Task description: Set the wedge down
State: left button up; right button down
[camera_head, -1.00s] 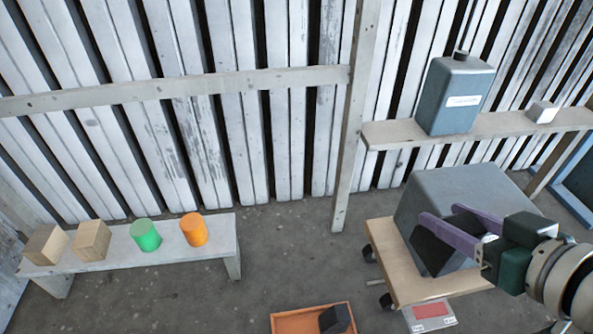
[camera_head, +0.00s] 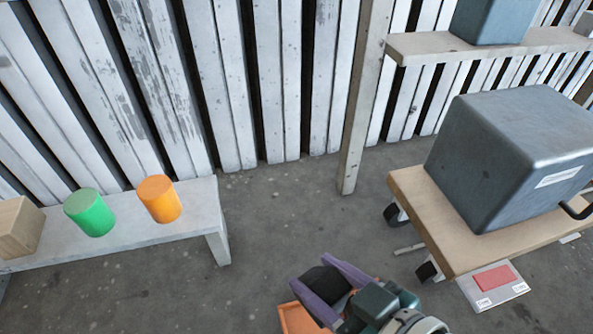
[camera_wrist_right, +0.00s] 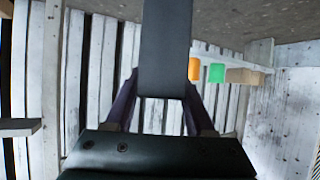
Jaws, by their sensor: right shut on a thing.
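My right gripper (camera_head: 325,279) is shut on a dark grey wedge (camera_head: 321,275) at the bottom middle of the head view. In the right wrist view the wedge (camera_wrist_right: 165,45) sticks out long and upright between the purple fingers. An orange tray (camera_head: 295,318) lies on the floor below, just left of the gripper. Most of the tray is hidden by the gripper or cut off by the frame's bottom edge. The head view does not show whether the wedge touches the tray. My left gripper is not in view.
A wheeled cart (camera_head: 470,250) with a big grey housing (camera_head: 510,150) stands at right. A red-and-white panel (camera_head: 492,287) is at its near side. A bench (camera_head: 205,205) with a green cylinder (camera_head: 90,212), an orange cylinder (camera_head: 160,199) and a wooden block (camera_head: 18,228) is at left. Floor between is clear.

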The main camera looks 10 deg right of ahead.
notch_tip(320, 180, down, 15)
jog(key=b, duration=1.1)
jog(key=shift+w+b, duration=0.1)
jog(key=shift+b, duration=0.25)
jog(key=shift+r, duration=0.1)
jog(key=shift+c, duration=1.2)
grip_release()
